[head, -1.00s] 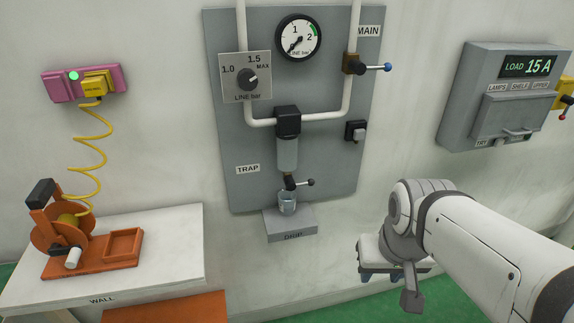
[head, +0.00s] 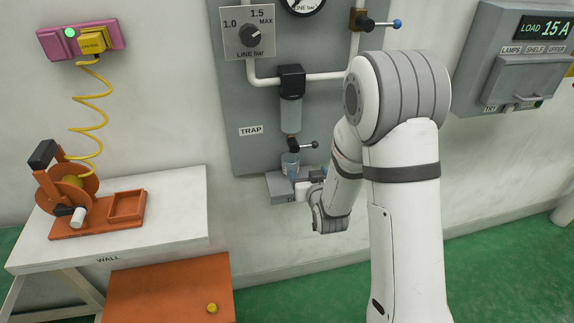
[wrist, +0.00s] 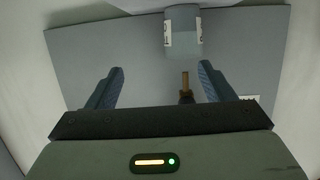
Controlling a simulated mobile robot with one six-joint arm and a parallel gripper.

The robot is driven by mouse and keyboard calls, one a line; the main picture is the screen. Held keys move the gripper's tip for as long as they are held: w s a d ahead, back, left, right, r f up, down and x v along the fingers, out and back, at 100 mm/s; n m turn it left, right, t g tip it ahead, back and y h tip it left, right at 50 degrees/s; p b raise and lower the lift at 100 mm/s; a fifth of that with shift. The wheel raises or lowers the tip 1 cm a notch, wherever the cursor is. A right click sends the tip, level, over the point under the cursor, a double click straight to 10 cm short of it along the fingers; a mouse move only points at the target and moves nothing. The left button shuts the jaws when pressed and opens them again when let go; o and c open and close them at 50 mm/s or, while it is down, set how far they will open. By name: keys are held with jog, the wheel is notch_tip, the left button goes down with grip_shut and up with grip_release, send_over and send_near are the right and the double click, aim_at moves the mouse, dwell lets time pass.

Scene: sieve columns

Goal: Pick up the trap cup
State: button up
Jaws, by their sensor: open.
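The trap cup (head: 290,164) is small, clear and bluish. It stands upright on the grey drain ledge (head: 278,186), under the trap's valve outlet, in the head view. My gripper (head: 306,186) is close to its right side, partly hidden by my wrist, so I cannot tell whether they touch. In the wrist view my gripper (wrist: 160,82) is open, with its two blue-grey fingers apart and nothing clearly between them.
The trap bowl (head: 291,113) and its black-handled valve (head: 301,145) hang just above the cup. The grey panel (head: 250,160) stands behind. An orange reel (head: 65,195) is on the white table (head: 180,225) at left. An orange surface (head: 165,285) is below.

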aim_at(293, 167)
jog(key=w+a+f+t, duration=0.1)
jog(key=w+a+t+y+p, duration=0.1)
jog(key=w+a, duration=0.1)
jog(key=w+a+f+t+p, duration=0.1)
jog(key=w+a, duration=0.1)
jog(key=shift+w+f+n+y, duration=0.25)
jog(key=shift+f+n+y, duration=0.05)
jog(key=shift+f, duration=0.05)
jog(key=shift+w+a+f, duration=0.1)
jog(key=shift+w, duration=0.4)
jog(key=c, duration=1.1)
jog(key=shift+o, duration=0.2)
